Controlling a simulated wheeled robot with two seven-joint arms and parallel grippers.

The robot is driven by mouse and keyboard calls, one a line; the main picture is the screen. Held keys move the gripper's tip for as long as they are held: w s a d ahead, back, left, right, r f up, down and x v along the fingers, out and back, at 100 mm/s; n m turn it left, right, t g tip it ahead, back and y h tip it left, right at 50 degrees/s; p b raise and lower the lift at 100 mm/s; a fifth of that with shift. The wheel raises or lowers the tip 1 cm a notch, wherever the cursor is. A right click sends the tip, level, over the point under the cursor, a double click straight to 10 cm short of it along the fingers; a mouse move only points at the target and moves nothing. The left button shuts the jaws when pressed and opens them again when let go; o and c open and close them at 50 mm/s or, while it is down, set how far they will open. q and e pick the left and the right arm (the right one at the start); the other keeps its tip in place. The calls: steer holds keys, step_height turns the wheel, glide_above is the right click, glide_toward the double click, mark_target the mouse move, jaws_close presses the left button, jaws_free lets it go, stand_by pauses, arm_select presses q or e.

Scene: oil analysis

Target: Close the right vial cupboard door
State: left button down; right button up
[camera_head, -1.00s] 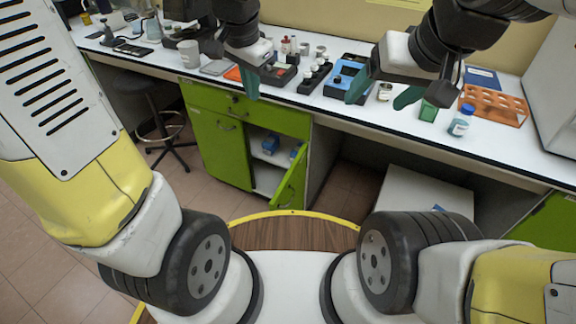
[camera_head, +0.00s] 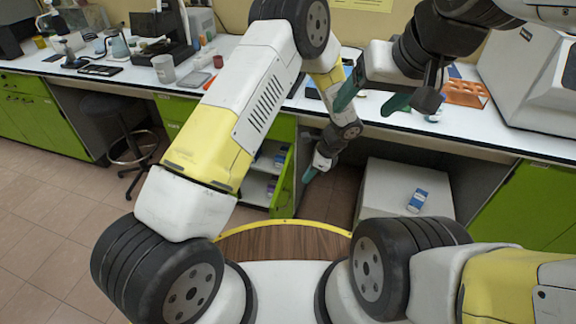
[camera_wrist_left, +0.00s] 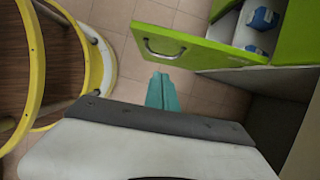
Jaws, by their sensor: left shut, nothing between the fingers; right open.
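The green right vial cupboard door (camera_head: 284,188) stands open in the head view, with white shelves and small boxes visible inside the cupboard. Part of the cupboard is hidden behind my left arm. The left wrist view shows the door (camera_wrist_left: 185,42) with its metal handle (camera_wrist_left: 165,50). My left gripper (camera_head: 307,176) is low in front of the counter, just to the right of the door. Its teal fingers (camera_wrist_left: 161,92) are shut and empty, below the handle in the wrist view and apparently apart from the door. My right gripper (camera_head: 372,100) is open and empty above the counter.
A white cabinet (camera_head: 385,185) with a blue and white box (camera_head: 417,200) on it stands under the counter to the right. An orange rack (camera_head: 464,93) is on the counter (camera_head: 500,138). A stool (camera_head: 130,150) stands at the left.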

arm_select(q)
glide_toward(280, 198)
step_height(280, 198, down, 3)
steer(key=s+d, duration=0.1)
steer(key=d, duration=0.2)
steer(key=a, duration=0.3)
steer(key=shift+w+a+f, duration=0.2)
steer(key=shift+w+a, duration=0.05)
steer(key=shift+w, duration=0.05)
steer(key=shift+w+a, duration=0.15)
steer(key=shift+a, duration=0.35)
